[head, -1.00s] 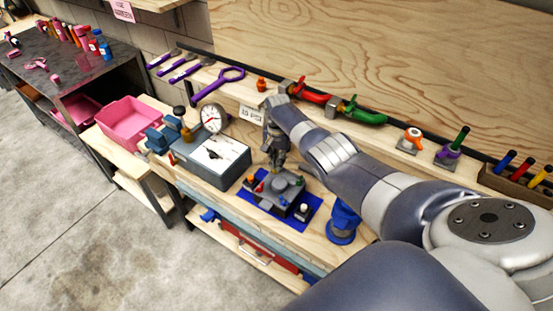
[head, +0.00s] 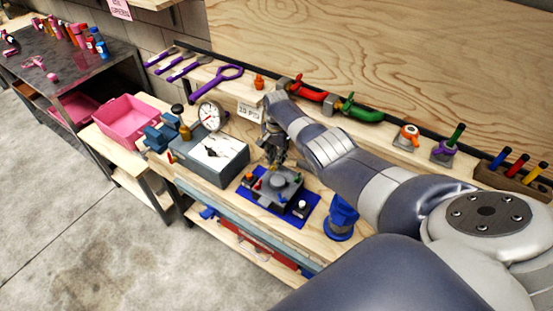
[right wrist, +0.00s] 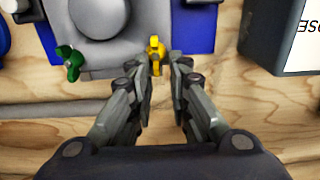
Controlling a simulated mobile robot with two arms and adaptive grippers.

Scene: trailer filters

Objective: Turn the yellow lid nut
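The yellow lid nut (right wrist: 156,50) stands at the edge of the grey housing in the right wrist view. The grey housing (right wrist: 100,22) has a round lid and a green nut (right wrist: 70,64) to the left of the yellow one. In the head view the housing (head: 276,184) sits on a blue mat (head: 298,219); I cannot make out the yellow nut there. My right gripper (right wrist: 162,72) is open, its fingertips just below and around the near end of the yellow nut. I cannot tell whether they touch it. It also shows over the housing in the head view (head: 275,164). My left gripper is out of view.
A grey box with a white top (head: 212,160) stands left of the housing, by a dial gauge (head: 211,116). A blue object (head: 341,216) stands to its right. Red (head: 308,92) and green (head: 360,110) handled parts lie behind. A pink bin (head: 125,122) is at left.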

